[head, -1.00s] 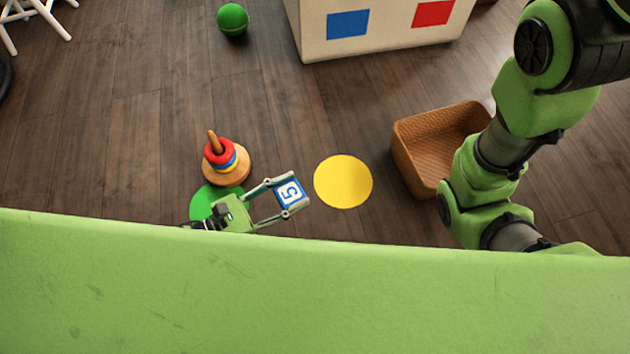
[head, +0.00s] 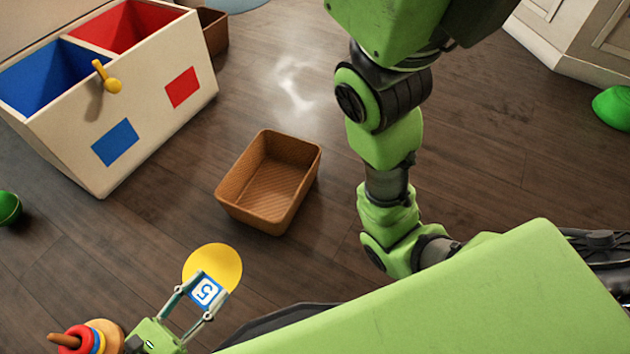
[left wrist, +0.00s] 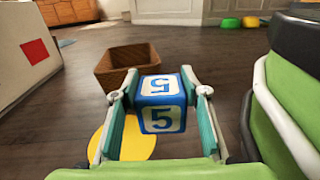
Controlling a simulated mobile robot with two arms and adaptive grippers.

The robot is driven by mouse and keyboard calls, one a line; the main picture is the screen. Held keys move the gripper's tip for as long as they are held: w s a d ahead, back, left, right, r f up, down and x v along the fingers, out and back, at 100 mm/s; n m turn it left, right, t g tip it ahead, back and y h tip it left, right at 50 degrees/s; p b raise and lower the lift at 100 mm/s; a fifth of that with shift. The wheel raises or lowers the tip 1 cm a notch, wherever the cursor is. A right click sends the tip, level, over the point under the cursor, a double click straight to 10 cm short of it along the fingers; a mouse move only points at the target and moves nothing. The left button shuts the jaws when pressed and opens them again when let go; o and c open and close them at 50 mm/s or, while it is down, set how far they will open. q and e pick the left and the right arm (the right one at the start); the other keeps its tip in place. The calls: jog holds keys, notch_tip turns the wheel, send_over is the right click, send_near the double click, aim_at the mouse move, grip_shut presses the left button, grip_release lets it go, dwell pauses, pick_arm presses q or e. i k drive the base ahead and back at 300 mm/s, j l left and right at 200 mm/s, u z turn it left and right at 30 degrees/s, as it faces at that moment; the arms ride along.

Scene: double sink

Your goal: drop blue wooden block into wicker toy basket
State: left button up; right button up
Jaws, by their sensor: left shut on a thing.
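The blue wooden block (head: 206,291), blue and white with a number 5, is between the fingers of my left gripper (head: 203,296), which is shut on it. In the left wrist view the block (left wrist: 162,104) is clasped on both sides, with two faces showing. The empty wicker toy basket (head: 226,200) stands on the floor, up and to the right of the gripper in the head view. It also shows beyond the block in the left wrist view (left wrist: 113,71). My right arm shows in the head view, but its gripper does not.
A yellow disc (head: 218,262) lies on the floor below the gripper. A stacking ring toy (head: 75,340) is at the lower left. A toy chest (head: 150,115) with red and blue bins stands at the upper left.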

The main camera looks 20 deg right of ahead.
aim_at(285, 179)
jog(key=z, duration=0.3)
jog(key=i+j+z, duration=0.1)
jog(key=j+z, duration=0.25)
jog(key=i+j+z, duration=0.1)
jog(key=z, duration=0.3)
